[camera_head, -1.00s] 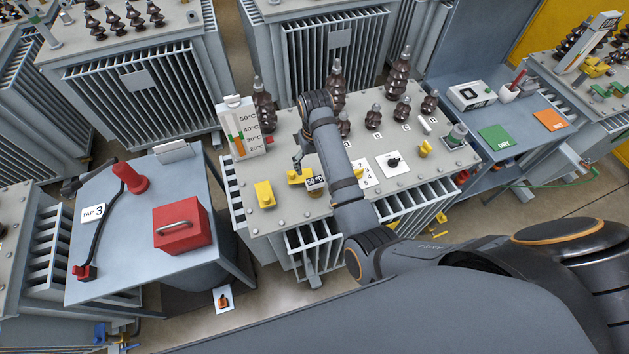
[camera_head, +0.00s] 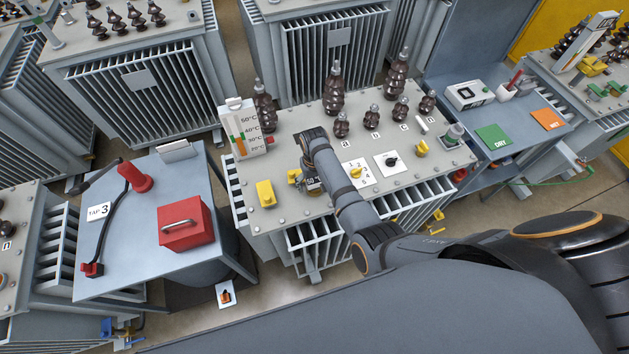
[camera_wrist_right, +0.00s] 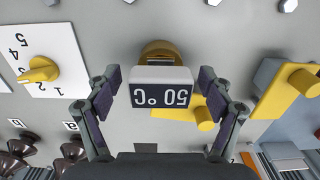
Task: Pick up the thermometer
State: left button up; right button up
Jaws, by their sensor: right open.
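A small white block with a dark face reading 50 °C (camera_wrist_right: 160,92), apparently the thermometer, sits at a round yellow mount on the grey transformer top (camera_head: 320,212). In the head view the block (camera_head: 312,183) is partly hidden by my right arm. My right gripper (camera_wrist_right: 160,76) is open, one finger on each side of the block in the right wrist view, with gaps to both. In the head view this gripper (camera_head: 310,182) points down at the block. My left gripper is in no view.
Yellow valve blocks (camera_head: 266,193) flank the spot. A scale board (camera_head: 243,129) marked 50 to 20 °C stands behind left. A yellow selector knob (camera_wrist_right: 38,69) and brown insulators (camera_head: 341,124) are close by. A bench with a red box (camera_head: 184,226) stands left.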

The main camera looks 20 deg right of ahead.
jog(key=c, duration=1.3)
